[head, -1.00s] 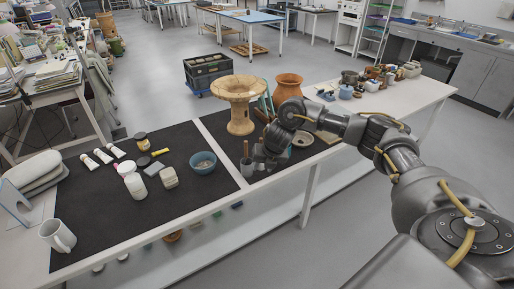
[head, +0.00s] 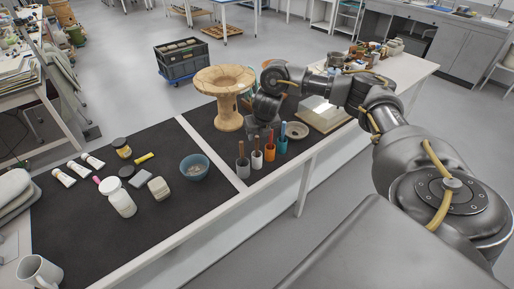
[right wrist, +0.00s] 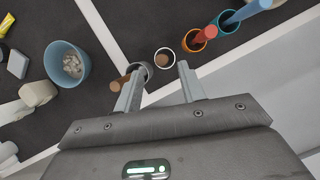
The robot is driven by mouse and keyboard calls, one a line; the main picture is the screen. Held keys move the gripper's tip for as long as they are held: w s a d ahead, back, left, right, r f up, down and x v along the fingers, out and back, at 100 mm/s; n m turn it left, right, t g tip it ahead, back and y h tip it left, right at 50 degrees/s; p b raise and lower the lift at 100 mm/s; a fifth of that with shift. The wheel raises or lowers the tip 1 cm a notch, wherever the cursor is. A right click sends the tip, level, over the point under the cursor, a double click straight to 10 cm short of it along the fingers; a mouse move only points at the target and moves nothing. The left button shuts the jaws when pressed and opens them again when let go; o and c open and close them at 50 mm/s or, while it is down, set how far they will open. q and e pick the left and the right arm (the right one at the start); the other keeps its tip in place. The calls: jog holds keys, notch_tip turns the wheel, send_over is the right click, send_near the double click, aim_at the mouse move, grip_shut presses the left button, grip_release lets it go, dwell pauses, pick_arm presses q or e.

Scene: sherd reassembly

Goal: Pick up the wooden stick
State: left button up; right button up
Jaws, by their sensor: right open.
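Small cups stand in a row on the dark mat by the table's front edge. A brown wooden stick (head: 241,149) stands in the grey cup (head: 242,166); in the right wrist view the stick (right wrist: 121,82) leans out beside my left-hand finger, and I cannot tell whether they touch. The white cup (head: 257,160) also holds something brown. A red stick (head: 271,137) is in the orange cup (head: 270,152) and a blue stick (head: 283,132) in the blue cup (head: 282,146). My right gripper (right wrist: 160,70) is open and empty above the grey and white cups. My left gripper is out of view.
A large cracked pottery stand (head: 226,95) is behind the cups. A shallow dish (head: 297,130) and a pale board (head: 322,114) lie to the right. A teal bowl (head: 194,167) of fragments, jars and tubes are to the left. The mat between bowl and cups is clear.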

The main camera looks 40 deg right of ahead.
aim_at(257, 139)
jog(key=x, duration=0.2)
jog(key=shift+w+f, duration=0.4)
jog(key=shift+f, duration=0.15)
jog(key=shift+d+f, duration=0.1)
jog(key=shift+d, duration=0.05)
jog(key=shift+f+p, duration=0.35)
jog(key=x, duration=0.4)
jog(key=shift+d+f+p, duration=0.15)
jog(key=shift+f+p, duration=0.05)
jog(key=shift+p, duration=0.15)
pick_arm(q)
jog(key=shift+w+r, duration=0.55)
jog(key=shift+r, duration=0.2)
pick_arm(e)
jog(key=shift+s, duration=0.2)
jog(key=shift+c, duration=0.2)
grip_shut()
